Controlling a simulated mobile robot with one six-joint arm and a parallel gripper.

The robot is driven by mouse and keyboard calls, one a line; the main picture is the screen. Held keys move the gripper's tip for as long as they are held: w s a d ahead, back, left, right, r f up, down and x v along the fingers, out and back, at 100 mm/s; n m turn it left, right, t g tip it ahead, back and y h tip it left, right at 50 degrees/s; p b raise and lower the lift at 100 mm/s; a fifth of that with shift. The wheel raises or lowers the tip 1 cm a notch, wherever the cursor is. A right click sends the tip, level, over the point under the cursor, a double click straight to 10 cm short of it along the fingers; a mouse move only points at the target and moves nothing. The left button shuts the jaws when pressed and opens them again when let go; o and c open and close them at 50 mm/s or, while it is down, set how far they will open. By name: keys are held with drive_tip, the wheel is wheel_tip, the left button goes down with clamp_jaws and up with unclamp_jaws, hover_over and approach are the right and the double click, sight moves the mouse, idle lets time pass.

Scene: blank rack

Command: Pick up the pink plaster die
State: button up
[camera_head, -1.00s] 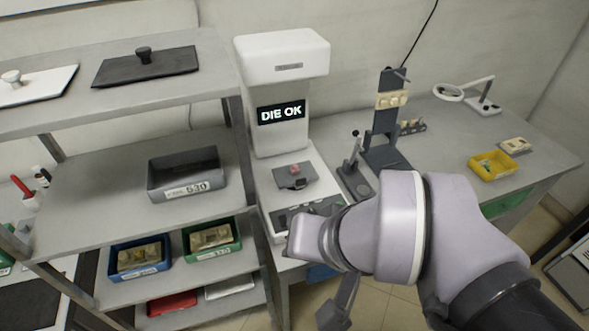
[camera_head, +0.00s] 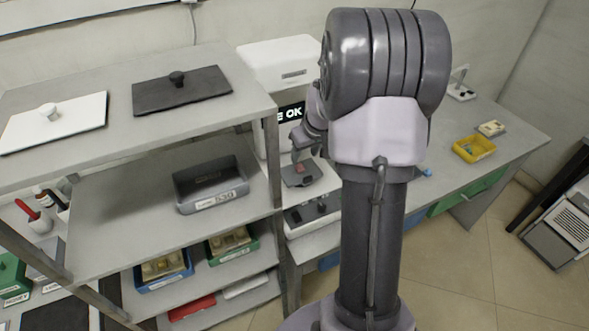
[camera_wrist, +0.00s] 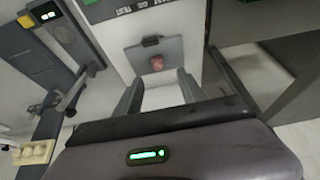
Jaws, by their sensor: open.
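The small pink die (camera_head: 299,167) sits on a dark grey plate (camera_head: 306,181) on the white machine, below its lit display (camera_head: 291,114). In the wrist view the die (camera_wrist: 156,63) lies a little beyond the fingertips, between their lines, on its grey plate (camera_wrist: 170,50). My gripper (camera_wrist: 159,84) is open and empty, its two fingers apart and pointing toward the plate, not touching the die. In the head view my arm hides most of the machine's right side, and the fingers are not clear there.
A shelf rack with a grey bin (camera_head: 212,186) stands left of the machine. Below are a blue bin (camera_head: 164,283) and a green bin (camera_head: 252,245). A yellow tray (camera_head: 474,149) stands on the bench at right.

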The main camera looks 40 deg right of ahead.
sight(301, 165)
drive_tip(key=b+x, duration=0.1)
drive_tip(key=x, duration=0.3)
drive_tip(key=shift+f, duration=0.15)
drive_tip(key=x, duration=0.1)
drive_tip(key=b+x, duration=0.1)
drive_tip(key=x, duration=0.1)
drive_tip(key=b+x, duration=0.1)
drive_tip(key=x, duration=0.1)
drive_tip(key=shift+d, duration=0.35)
clamp_jaws()
